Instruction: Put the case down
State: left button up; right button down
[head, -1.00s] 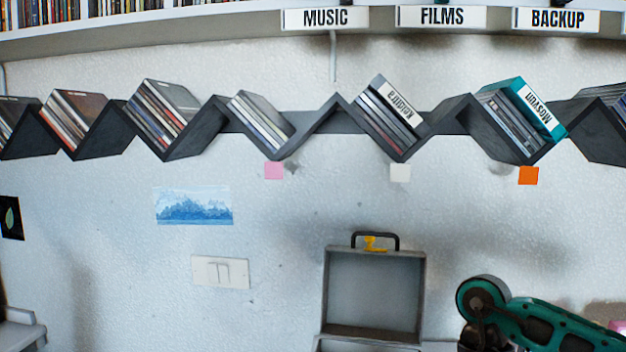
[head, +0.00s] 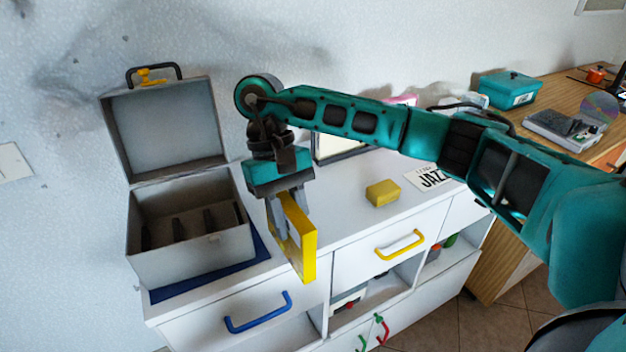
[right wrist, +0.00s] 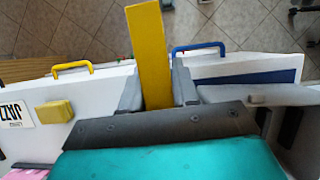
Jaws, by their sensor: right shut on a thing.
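A thin yellow case (head: 303,240) is held upright in my right gripper (head: 290,208), which is shut on its upper part. The case hangs at the front edge of the white cabinet top (head: 345,215), just right of the open grey box. Whether its lower edge touches anything cannot be told. In the right wrist view the yellow case (right wrist: 148,45) sticks out between the two grey fingers of the gripper (right wrist: 157,90). My left gripper is in neither view now.
An open grey box (head: 190,255) with dividers stands on a blue mat (head: 205,286) at the left. A yellow block (head: 382,193) and a JAZZ card (head: 432,178) lie to the right. Between block and case the top is clear. Blue (head: 258,315) and yellow (head: 400,244) handles stick out in front.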

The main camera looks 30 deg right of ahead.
jog(key=shift+w+d+r+m+y, duration=0.25)
jog(key=shift+w+d+m+y, duration=0.1)
jog(key=shift+m, duration=0.25)
jog(key=w+d+r+m+t, duration=0.55)
jog(key=d+r+m, duration=0.35)
jog(key=m, duration=0.9)
jog(key=w+d+r+m+t, duration=0.4)
jog(key=w+d+r+m, duration=0.3)
jog(key=m, duration=1)
jog(key=shift+h, duration=0.45)
jog(key=f, duration=0.6)
jog(key=d+f, duration=0.1)
jog(key=f, duration=0.5)
jog(key=s+f+b, duration=0.1)
jog(key=f, duration=0.5)
jog(key=shift+d+f, duration=0.25)
jog(key=shift+f, duration=0.05)
jog(key=shift+f, duration=0.2)
jog(key=c, duration=0.8)
grip_release()
jog(key=shift+r, duration=0.1)
jog(key=shift+c, duration=0.2)
